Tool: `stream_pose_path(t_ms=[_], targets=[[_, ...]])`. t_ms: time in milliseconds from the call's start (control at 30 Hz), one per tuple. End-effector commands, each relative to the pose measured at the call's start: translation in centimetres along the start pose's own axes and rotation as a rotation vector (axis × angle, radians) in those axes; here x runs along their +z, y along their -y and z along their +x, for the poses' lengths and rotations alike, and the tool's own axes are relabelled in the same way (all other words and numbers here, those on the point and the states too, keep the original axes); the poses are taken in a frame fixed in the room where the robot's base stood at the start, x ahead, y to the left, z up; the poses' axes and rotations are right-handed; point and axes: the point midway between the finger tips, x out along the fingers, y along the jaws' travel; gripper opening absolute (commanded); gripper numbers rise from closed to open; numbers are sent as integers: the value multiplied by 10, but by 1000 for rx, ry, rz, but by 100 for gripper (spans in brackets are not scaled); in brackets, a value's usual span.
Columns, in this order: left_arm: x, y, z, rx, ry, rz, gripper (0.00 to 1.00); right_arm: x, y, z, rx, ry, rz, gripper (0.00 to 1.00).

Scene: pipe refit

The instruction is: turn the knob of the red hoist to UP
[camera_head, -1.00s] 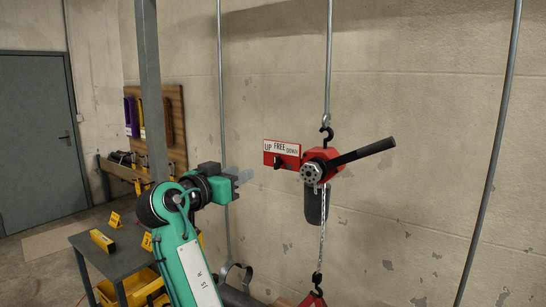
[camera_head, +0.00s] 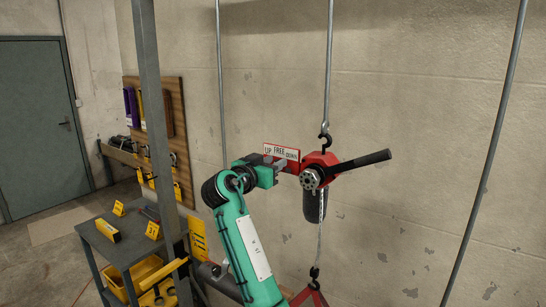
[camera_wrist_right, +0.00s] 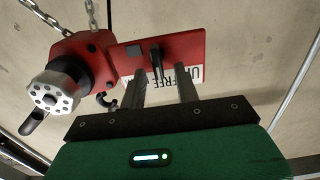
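The red hoist (camera_head: 322,160) hangs from a hook, with a black lever (camera_head: 362,161) out to the right. Its red plate (camera_head: 296,168) bears a white label (camera_head: 282,151) reading UP, FREE, DOWN. In the right wrist view the plate (camera_wrist_right: 188,45) appears upside down, and the black knob (camera_wrist_right: 157,58) lines up with FREE. My right gripper (camera_head: 279,166) is at the plate. In the right wrist view its fingers (camera_wrist_right: 160,78) are apart, one on each side of the knob; contact cannot be told. The head view hides the knob behind the gripper. My left gripper is out of view.
Beside the plate are the hoist's round metal wheel (camera_wrist_right: 55,92) and chain (camera_wrist_right: 90,15). A grey post (camera_head: 152,100) stands left of my arm. A grey cart (camera_head: 128,243) with yellow items is at lower left.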

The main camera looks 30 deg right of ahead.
Motion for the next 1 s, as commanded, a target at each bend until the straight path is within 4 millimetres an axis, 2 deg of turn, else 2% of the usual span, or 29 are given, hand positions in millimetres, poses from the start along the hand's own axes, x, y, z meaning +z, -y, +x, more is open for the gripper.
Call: stream_pose_path(t_ms=[333, 500, 767, 1000], targets=[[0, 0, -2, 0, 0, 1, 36, 0, 0, 4, 0, 0, 1, 32], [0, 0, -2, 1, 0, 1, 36, 0, 0, 3, 0, 0, 0, 0], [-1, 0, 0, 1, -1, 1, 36, 1, 0, 3, 0, 0, -9, 0], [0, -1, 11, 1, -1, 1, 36, 2, 2, 3, -1, -1, -99, 0]])
